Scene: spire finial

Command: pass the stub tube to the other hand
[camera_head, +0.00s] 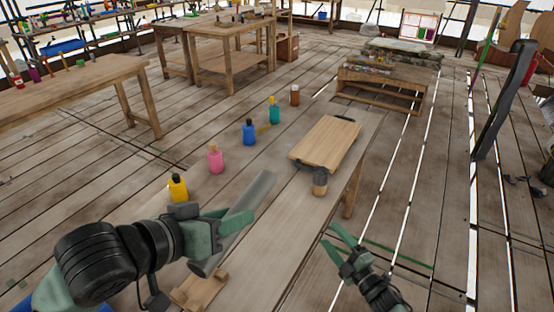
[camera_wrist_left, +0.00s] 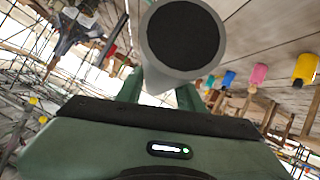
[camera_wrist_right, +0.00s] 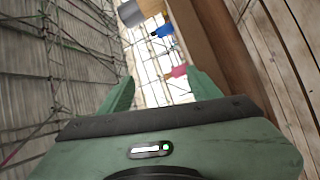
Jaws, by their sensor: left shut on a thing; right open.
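The stub tube (camera_head: 247,205) is a grey cylinder, held tilted above the near part of the narrow table. My left gripper (camera_head: 228,222) is shut on it near its middle. In the left wrist view the tube (camera_wrist_left: 150,40) shows end-on, with a light grey rim and a dark inside, between the fingers of my left gripper (camera_wrist_left: 160,90). My right gripper (camera_head: 338,240) is open and empty, to the right of the table's edge and apart from the tube. In the right wrist view the fingers of my right gripper (camera_wrist_right: 160,90) are spread with nothing between them.
The narrow table (camera_head: 290,215) bears yellow (camera_head: 177,187), pink (camera_head: 215,158), blue (camera_head: 249,132) and teal (camera_head: 274,110) bottles, a wooden board (camera_head: 326,142), a brown-grey jar (camera_head: 320,182) and a small wooden cradle (camera_head: 200,290). Open floor lies to the right.

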